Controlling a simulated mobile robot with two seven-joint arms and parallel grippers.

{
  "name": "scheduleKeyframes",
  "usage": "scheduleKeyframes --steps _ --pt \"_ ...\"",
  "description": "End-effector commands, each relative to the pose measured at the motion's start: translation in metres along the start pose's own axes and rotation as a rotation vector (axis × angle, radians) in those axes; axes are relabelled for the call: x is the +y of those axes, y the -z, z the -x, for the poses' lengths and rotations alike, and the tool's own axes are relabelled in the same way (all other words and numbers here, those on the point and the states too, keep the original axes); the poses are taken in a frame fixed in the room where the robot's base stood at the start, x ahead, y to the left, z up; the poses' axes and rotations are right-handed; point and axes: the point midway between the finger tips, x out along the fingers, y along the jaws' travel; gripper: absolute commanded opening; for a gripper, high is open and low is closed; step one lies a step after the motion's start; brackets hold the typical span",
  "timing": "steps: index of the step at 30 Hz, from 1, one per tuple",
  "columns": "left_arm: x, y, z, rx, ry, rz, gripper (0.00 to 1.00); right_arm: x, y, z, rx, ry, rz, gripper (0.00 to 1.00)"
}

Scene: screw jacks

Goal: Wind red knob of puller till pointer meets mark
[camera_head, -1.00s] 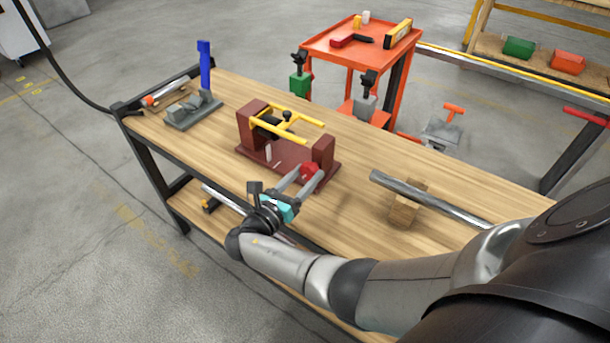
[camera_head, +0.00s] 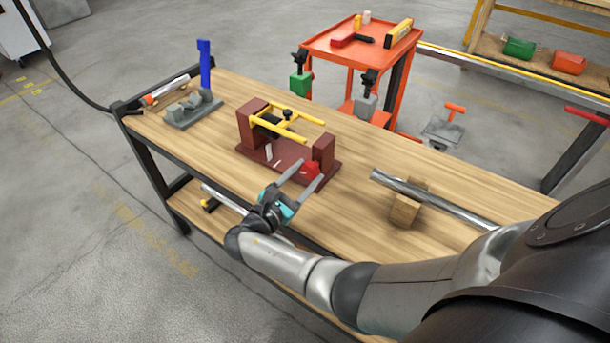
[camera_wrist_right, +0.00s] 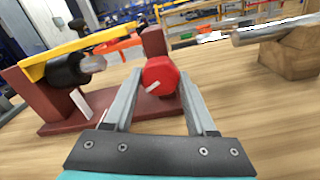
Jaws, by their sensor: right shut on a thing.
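The puller (camera_head: 288,160) is a dark red frame with two end blocks and yellow arms, standing on the bench. Its red knob (camera_head: 312,169) is on the right end block. My right gripper (camera_head: 310,172) reaches the knob from the front, with one finger on each side. In the right wrist view the round red knob (camera_wrist_right: 161,74) sits between the fingertips and has a white line on its face. A black cylinder with a pale tip (camera_wrist_right: 92,64) lies under the yellow arm. A white strip (camera_head: 268,152) stands by the base; I cannot tell pointer from mark. My left gripper is out of view.
A metal bar on a wooden block (camera_head: 405,209) lies right of the puller. A grey device with a blue upright (camera_head: 204,66) stands at the bench's left end. An orange cart (camera_head: 330,48) stands behind the bench. Bare bench top lies between puller and bar.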

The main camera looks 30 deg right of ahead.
Motion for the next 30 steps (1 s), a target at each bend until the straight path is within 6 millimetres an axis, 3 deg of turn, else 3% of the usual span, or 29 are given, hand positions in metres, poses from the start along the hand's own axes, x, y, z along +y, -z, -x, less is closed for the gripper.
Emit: scheduleKeyframes --steps 20,21,28,30 --pt "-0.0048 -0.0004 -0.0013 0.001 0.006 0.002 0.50 0.0003 -0.0020 -0.0023 -0.006 0.001 -0.075 0.01" --pt "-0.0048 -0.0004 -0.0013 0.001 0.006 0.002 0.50 0.0003 -0.0020 -0.0023 -0.006 0.001 -0.075 0.60" --pt "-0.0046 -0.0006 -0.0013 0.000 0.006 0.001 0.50 0.0002 -0.0011 -0.0012 -0.003 0.001 -0.074 0.86" --pt "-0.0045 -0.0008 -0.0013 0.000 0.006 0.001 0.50 0.0002 -0.0009 -0.0009 -0.003 0.000 -0.074 0.87"
